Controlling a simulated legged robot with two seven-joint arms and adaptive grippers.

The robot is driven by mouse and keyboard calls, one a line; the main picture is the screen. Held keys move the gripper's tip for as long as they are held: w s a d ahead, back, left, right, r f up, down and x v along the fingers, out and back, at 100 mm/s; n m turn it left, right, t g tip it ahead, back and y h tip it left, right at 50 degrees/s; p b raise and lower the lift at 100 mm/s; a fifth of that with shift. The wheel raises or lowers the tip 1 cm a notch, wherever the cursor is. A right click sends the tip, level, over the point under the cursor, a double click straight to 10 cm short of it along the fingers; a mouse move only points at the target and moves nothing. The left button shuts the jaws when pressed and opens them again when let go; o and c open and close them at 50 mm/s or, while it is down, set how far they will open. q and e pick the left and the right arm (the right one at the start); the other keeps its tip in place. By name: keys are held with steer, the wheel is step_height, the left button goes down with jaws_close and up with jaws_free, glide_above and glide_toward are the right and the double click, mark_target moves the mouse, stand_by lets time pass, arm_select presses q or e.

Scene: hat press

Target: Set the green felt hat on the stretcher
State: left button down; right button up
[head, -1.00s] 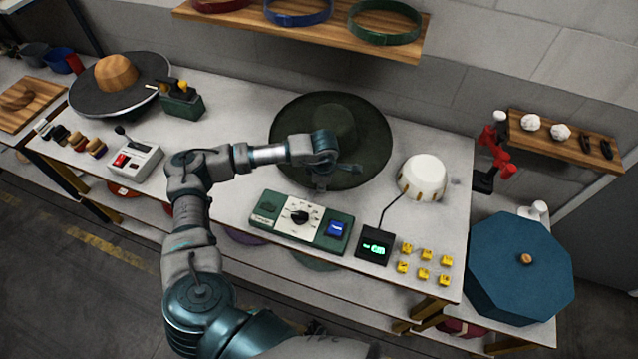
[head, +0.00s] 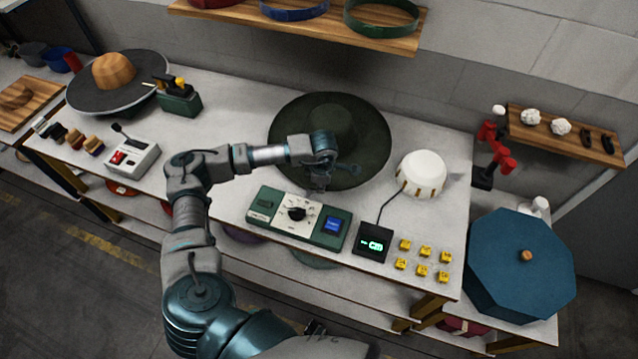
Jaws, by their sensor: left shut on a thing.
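The green felt hat (head: 290,118), dark green with a wide round brim and a low crown, is at the back middle of the white table. My left gripper (head: 328,180) is at the hat's front brim, shut on it; the wrist covers part of the brim and the fingertips are hard to make out. I cannot tell whether the hat is clear of the table. The stretcher (head: 422,168), a white dome with wooden segments round its base, stands right of the hat, apart from it. My right gripper is not in view.
A green control box (head: 298,215) with a dial and a small display (head: 373,243) lie in front, with several yellow blocks (head: 422,259) beside them. A cable runs from the display to the stretcher. A red-and-white stand (head: 492,155) is at the right edge.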

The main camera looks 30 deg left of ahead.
arm_select(q)
steer(key=shift+d+f, duration=0.1)
steer(key=shift+d, duration=0.25)
steer(key=c, duration=1.3)
jaws_free()
steer(key=shift+a, duration=0.25)
steer(key=shift+o, duration=0.7)
steer(key=shift+a, duration=0.35)
steer(key=shift+d+r, duration=0.1)
steer(key=shift+r, duration=0.15)
step_height(320, 180, up, 11)
steer(key=s, duration=0.1)
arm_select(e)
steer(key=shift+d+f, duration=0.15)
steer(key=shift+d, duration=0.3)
arm_select(q)
steer(key=shift+s+d, duration=0.1)
